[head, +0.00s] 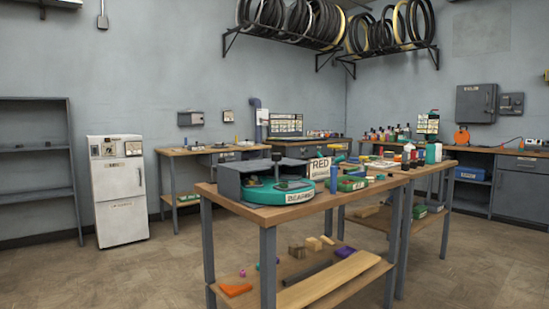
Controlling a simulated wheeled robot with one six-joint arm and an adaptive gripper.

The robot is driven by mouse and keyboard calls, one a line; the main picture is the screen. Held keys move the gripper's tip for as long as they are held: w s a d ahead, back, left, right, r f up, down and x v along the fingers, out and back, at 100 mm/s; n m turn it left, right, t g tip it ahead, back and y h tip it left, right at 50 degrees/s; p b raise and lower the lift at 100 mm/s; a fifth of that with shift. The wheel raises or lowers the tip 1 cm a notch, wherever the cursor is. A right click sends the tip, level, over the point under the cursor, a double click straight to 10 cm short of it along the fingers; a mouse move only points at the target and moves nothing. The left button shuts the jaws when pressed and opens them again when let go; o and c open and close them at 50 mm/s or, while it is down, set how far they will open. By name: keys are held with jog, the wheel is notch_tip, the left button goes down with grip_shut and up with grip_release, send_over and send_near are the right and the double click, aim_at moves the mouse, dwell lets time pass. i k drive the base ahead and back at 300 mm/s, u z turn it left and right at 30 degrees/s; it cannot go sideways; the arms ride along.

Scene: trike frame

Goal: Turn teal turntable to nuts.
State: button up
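The teal turntable (262,194) sits on the near left part of the wooden workbench (345,197). Its front rim carries a white label (299,197) that seems to read "BEARING". A grey housing (243,179) covers its left and back parts, leaving the front right open. Small dark items lie on the exposed top, too small to identify. No label reading nuts can be made out. My gripper is not in view.
A sign reading "RED" (320,168) stands just right of the turntable, with a blue upright object (333,179) and green trays (351,184) beside it. A white cabinet (119,195) stands at the left wall. The floor in front is clear.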

aim_at(266, 190)
jog(key=u, duration=0.75)
jog(key=i, duration=0.9)
jog(key=z, duration=0.2)
